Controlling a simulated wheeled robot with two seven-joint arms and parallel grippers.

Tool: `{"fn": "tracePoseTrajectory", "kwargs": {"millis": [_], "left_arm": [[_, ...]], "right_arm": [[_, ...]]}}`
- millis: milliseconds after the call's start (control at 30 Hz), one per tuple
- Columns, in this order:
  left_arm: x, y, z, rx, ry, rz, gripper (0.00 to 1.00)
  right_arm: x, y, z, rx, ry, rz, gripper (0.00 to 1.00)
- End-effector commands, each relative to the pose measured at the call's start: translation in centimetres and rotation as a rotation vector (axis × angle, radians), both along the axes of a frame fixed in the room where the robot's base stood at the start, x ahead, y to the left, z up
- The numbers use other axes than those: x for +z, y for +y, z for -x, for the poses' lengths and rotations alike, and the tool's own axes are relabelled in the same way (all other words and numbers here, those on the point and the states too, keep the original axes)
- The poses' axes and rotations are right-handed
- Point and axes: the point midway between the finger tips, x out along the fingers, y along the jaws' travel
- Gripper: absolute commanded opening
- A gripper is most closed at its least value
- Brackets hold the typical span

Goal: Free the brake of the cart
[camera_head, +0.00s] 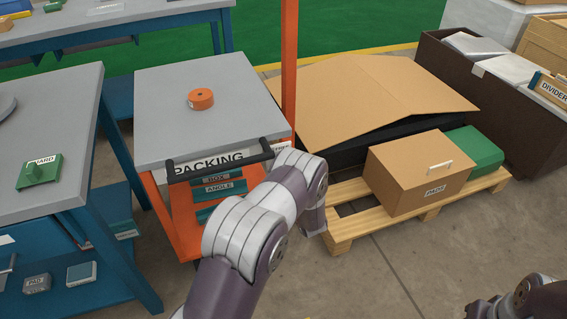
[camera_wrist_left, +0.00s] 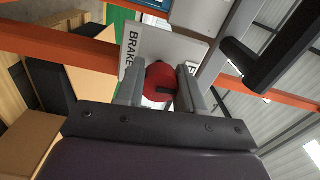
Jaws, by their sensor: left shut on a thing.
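The cart (camera_head: 200,137) has a grey top, an orange frame, a PACKING label and a black push handle (camera_head: 220,163). A white plate marked BRAKE (camera_wrist_left: 133,52) fills the middle of the left wrist view, with a round red brake knob (camera_wrist_left: 155,72) carrying a dark bar in front of it. My left gripper (camera_wrist_left: 160,85) is shut on the red knob, one finger on each side. In the head view my left arm hides the gripper and knob at the cart's right front corner. My right gripper is out of view; part of my right arm shows bottom right.
An orange round piece (camera_head: 200,98) lies on the cart top. A blue-framed bench (camera_head: 60,140) stands close on the left. A pallet (camera_head: 345,228) with cardboard boxes (camera_head: 418,173) stands on the right. Bare floor lies in front of the pallet.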

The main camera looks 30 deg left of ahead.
Motion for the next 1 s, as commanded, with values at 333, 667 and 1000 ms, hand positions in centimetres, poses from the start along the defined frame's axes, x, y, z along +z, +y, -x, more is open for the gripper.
{"fn": "tracePoseTrajectory", "kwargs": {"millis": [333, 667, 1000], "left_arm": [[-0.14, 0.1, 0.16, 0.004, 0.08, -0.063, 0.07], [-0.18, 0.12, 0.18, 0.004, 0.09, -0.071, 0.07], [-0.1, 0.08, 0.11, 0.003, 0.087, -0.071, 0.63]], "right_arm": [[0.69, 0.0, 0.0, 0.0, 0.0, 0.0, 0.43], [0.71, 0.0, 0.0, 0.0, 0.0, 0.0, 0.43], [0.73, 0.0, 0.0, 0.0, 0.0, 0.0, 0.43]]}}
